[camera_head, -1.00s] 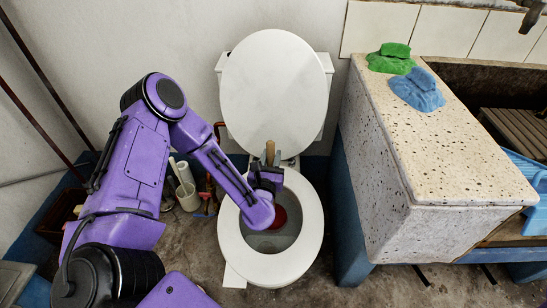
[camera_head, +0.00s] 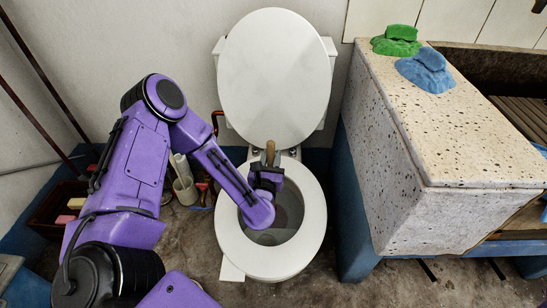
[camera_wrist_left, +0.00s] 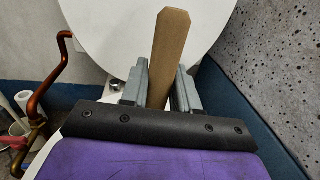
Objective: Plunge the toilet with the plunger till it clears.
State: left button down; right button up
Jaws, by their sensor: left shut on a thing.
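The white toilet (camera_head: 312,222) stands in the middle of the head view with its lid (camera_head: 275,75) raised; dark water shows in its bowl. My left gripper (camera_head: 268,174) is over the rear part of the bowl, shut on the plunger's wooden handle (camera_head: 270,150). In the left wrist view the handle (camera_wrist_left: 168,50) stands nearly upright between the two grey fingers of the left gripper (camera_wrist_left: 160,75). The plunger's cup is hidden behind my left arm and gripper. My right gripper is not in view.
A speckled stone washtrough (camera_head: 420,130) stands close on the right, with a green lump (camera_head: 397,40) and a blue lump (camera_head: 426,70) on its top. A white holder (camera_head: 186,190) stands left of the toilet. A copper pipe (camera_wrist_left: 50,80) shows in the left wrist view.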

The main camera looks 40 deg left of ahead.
aim_at(271, 144)
pick_arm(q)
notch_tip(271, 144, up, 6)
jog(key=p, duration=0.5)
jog(key=shift+r, duration=0.25)
jog(key=shift+f, duration=0.1)
jog(key=shift+f+b, duration=0.15)
jog(key=shift+b, duration=0.15)
notch_tip(271, 144, down, 6)
jog(key=b, duration=0.6)
